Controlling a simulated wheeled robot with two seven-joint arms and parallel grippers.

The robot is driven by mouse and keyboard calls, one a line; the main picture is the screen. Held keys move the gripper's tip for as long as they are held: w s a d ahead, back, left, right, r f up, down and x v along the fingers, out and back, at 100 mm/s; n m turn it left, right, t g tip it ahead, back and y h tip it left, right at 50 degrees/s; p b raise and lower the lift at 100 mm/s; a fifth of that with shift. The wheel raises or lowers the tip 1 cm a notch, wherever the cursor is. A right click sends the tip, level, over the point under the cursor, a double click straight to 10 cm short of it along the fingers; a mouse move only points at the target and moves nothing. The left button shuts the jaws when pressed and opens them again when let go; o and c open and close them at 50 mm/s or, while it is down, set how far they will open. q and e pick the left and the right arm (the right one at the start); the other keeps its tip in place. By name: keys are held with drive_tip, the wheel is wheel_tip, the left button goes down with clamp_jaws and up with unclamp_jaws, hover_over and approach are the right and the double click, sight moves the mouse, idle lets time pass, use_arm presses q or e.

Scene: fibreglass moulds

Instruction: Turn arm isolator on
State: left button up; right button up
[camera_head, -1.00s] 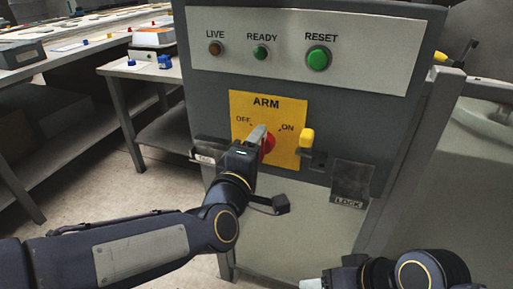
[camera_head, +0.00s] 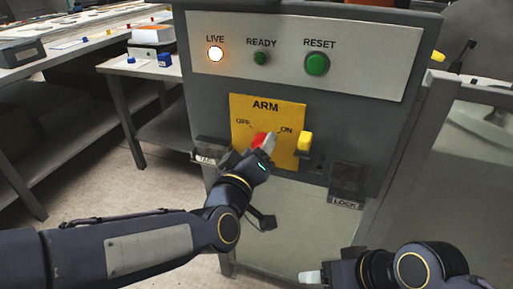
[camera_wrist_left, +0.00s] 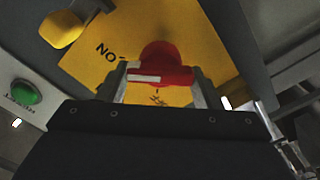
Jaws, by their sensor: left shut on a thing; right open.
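The arm isolator is a red rotary knob (camera_head: 259,139) on a yellow plate (camera_head: 240,108) marked ARM, OFF and ON, on the front of a grey cabinet. My left gripper (camera_head: 268,144) is shut on the red knob and is turned toward the ON side. In the left wrist view the red knob (camera_wrist_left: 165,68) with a white stripe sits between the two fingers, partly hidden by them. The LIVE lamp (camera_head: 215,54) is lit bright. My right gripper (camera_head: 310,276) is at the bottom, away from the cabinet; its fingers show only in part.
A yellow block (camera_head: 305,142) sits at the plate's right edge. A green READY lamp (camera_head: 261,58) and green RESET button (camera_head: 317,65) are above. Workbenches (camera_head: 120,68) stand at the left.

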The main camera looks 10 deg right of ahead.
idle(0.5)
use_arm(q)
drive_tip(key=o, duration=1)
drive_tip(key=shift+s, duration=0.1)
drive_tip(key=p+v, duration=0.1)
drive_tip(key=v, duration=0.6)
drive_tip(key=shift+s+a, duration=0.2)
drive_tip(key=shift+s, duration=0.05)
drive_tip(key=shift+a, duration=0.1)
